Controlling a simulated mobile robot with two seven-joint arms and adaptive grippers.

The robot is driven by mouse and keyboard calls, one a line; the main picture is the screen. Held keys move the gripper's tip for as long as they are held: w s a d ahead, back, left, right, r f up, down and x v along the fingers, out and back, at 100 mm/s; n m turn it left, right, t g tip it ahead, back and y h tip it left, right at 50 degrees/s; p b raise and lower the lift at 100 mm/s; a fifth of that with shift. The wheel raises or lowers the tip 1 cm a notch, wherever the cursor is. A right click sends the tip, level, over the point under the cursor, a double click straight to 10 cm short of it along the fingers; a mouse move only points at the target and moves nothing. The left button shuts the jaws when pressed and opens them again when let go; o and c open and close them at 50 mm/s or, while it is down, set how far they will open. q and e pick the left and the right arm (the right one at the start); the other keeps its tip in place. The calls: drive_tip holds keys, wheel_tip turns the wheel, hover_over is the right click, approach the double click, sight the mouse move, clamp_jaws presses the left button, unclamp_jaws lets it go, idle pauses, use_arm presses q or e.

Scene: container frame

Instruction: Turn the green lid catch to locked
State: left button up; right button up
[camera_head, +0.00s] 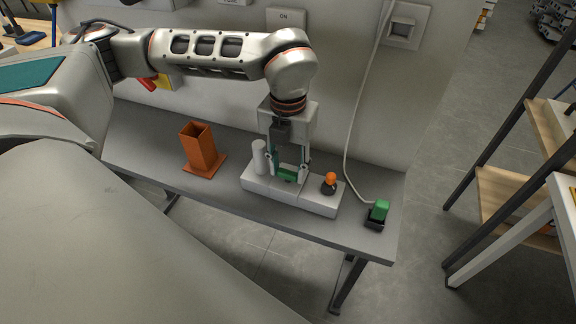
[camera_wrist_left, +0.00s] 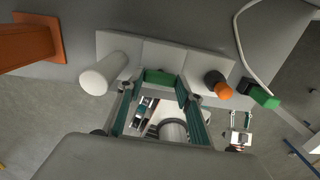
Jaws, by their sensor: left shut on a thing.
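The green lid catch (camera_head: 287,179) is on the middle section of a pale grey three-part block (camera_head: 258,187) on the grey bench. My left gripper (camera_head: 287,172) points down over the block and is shut on the green catch. In the left wrist view the catch (camera_wrist_left: 160,77) sits between the two fingertips. The fingers partly cover it, and I cannot read any locked mark. What seems to be my right gripper (camera_wrist_left: 238,130) shows small at the lower right of the left wrist view; its jaw state is unclear.
A white cylinder (camera_head: 259,157) stands left of the catch, and an orange-topped black knob (camera_head: 330,181) stands right. An orange square tube (camera_head: 200,150) is farther left. A green plug-like piece (camera_head: 380,210) in a black holder and a pale cable (camera_head: 346,150) are at the right.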

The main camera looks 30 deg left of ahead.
use_arm(q)
drive_tip(key=shift+m, duration=0.3)
drive_tip(key=shift+r+m+p, duration=0.1)
drive_tip(key=shift+m+p, duration=0.35)
drive_tip(key=shift+m, duration=1.35)
drive_tip(key=shift+m+p, duration=0.5)
drive_tip(key=shift+m, duration=0.4)
drive_tip(key=m+p, duration=0.1)
drive_tip(key=m, duration=0.4)
drive_tip(key=m+p, duration=0.1)
drive_tip(key=m, duration=0.2)
drive_tip(key=shift+m, duration=0.4)
drive_tip(key=shift+m+p, duration=0.4)
drive_tip(key=shift+m, duration=1.1)
